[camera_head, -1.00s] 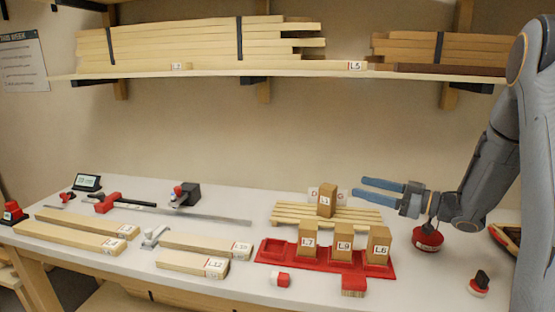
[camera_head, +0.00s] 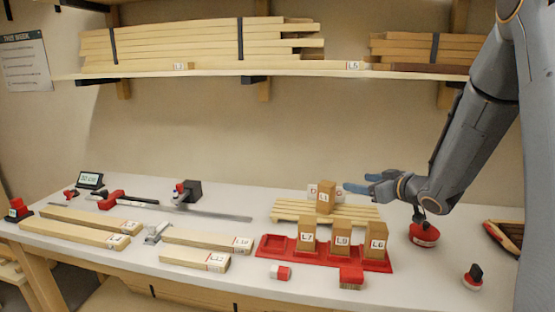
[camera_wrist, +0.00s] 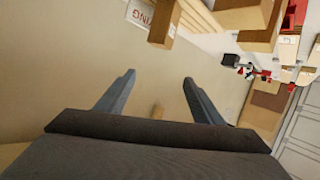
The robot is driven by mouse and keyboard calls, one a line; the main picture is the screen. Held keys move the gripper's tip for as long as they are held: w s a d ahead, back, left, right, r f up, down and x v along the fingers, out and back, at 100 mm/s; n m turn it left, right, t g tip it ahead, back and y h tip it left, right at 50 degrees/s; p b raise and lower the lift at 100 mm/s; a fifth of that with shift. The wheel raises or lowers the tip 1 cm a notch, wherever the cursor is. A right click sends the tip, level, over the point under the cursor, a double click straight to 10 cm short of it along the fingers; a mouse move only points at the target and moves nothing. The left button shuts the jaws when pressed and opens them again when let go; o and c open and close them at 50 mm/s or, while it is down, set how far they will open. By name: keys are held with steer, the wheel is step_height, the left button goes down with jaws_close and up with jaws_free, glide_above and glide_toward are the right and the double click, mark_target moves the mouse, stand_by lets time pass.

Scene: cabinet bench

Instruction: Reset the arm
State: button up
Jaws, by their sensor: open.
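My gripper (camera_head: 357,183) is open and empty. In the head view it points left, above the bench at the right of the slatted wooden pallet (camera_head: 350,213). It is just right of the small wooden block (camera_head: 326,198) that stands on the pallet. Whether a gap separates them in depth is hard to tell. In the wrist view the two blue-grey fingers (camera_wrist: 159,77) are spread apart with nothing between them. My arm comes down from the upper right, its elbow high.
A red tray (camera_head: 270,247) holds blocks L7 (camera_head: 308,236), L9 (camera_head: 341,241) and L6 (camera_head: 376,241); its left slot is empty. A red-based stamp (camera_head: 423,233) stands below my wrist. Timber boards (camera_head: 75,237) lie left. A loaded shelf (camera_head: 210,73) spans the wall above.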

steer(key=s+a+f+m+g+h, duration=0.2)
steer(key=s+f+g, duration=0.15)
steer(key=s, duration=0.65)
steer(key=s+a+f+m+g+h, duration=0.2)
steer(key=s+g, duration=0.2)
steer(key=s, duration=0.7)
steer(key=s+a+f+m+g+h, duration=0.2)
steer(key=s+a+f+g, duration=0.1)
steer(key=s, duration=0.7)
step_height(320, 180, down, 12)
steer(key=s+g+b, duration=0.1)
steer(key=g+b, duration=0.1)
steer(key=b, duration=0.8)
steer(key=shift+s+d, duration=0.2)
steer(key=shift+d, duration=0.1)
